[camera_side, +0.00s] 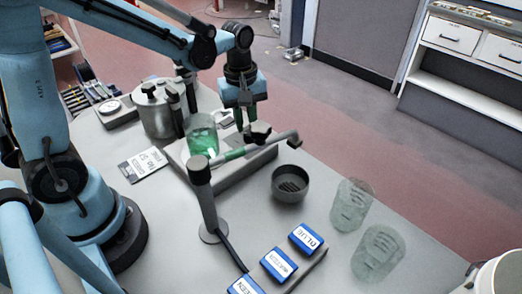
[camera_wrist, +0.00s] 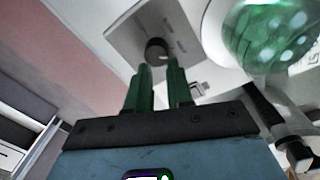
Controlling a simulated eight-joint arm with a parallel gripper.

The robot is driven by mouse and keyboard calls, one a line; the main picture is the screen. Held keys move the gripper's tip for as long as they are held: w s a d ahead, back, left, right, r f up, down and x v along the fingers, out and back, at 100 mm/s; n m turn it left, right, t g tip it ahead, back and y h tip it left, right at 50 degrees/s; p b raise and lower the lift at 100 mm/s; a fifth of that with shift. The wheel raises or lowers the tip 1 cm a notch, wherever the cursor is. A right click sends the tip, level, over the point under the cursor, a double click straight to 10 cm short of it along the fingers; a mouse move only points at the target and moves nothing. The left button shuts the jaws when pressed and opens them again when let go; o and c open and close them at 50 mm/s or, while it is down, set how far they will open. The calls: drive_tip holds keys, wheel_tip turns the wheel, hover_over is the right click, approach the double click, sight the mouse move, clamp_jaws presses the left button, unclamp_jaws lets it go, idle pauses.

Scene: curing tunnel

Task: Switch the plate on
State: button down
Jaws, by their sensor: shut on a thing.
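The plate (camera_side: 236,172) is a low grey box on the table, under the beaker. The wrist view shows its grey face (camera_wrist: 122,35) with a round dark knob (camera_wrist: 156,48). A glass beaker of green liquid (camera_side: 203,138) stands on the plate; it also shows in the wrist view (camera_wrist: 268,35). My gripper (camera_wrist: 160,68) has its two green fingers at the sides of the knob and is shut on it. In the side view my gripper (camera_side: 247,122) points down beside the beaker, and a grey rod partly hides the area below it.
A stand (camera_side: 201,190) with a sideways rod rises before the plate. A dark bowl (camera_side: 290,184), two clear glasses (camera_side: 351,205) (camera_side: 377,254) and blue labelled blocks (camera_side: 305,239) are at the right and front. A metal pot (camera_side: 156,110) stands behind the beaker.

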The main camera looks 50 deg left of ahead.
sight(226, 120)
drive_tip(key=a+r+m, duration=0.7)
drive_tip(key=r+m, duration=0.5)
drive_tip(key=m, duration=0.1)
drive_tip(key=shift+s+a+r+t, duration=0.25)
drive_tip(key=shift+s+a+t, duration=0.15)
drive_tip(key=shift+s, duration=0.05)
drive_tip(key=f, duration=0.4)
drive_tip(key=w+f, duration=0.1)
drive_tip(key=f, duration=0.9)
drive_tip(key=shift+w, duration=0.4)
drive_tip(key=shift+w+f, duration=0.25)
drive_tip(key=shift+f, duration=0.15)
drive_tip(key=shift+s, duration=0.1)
drive_tip(key=shift+s+r, duration=0.15)
drive_tip(key=shift+s, duration=0.7)
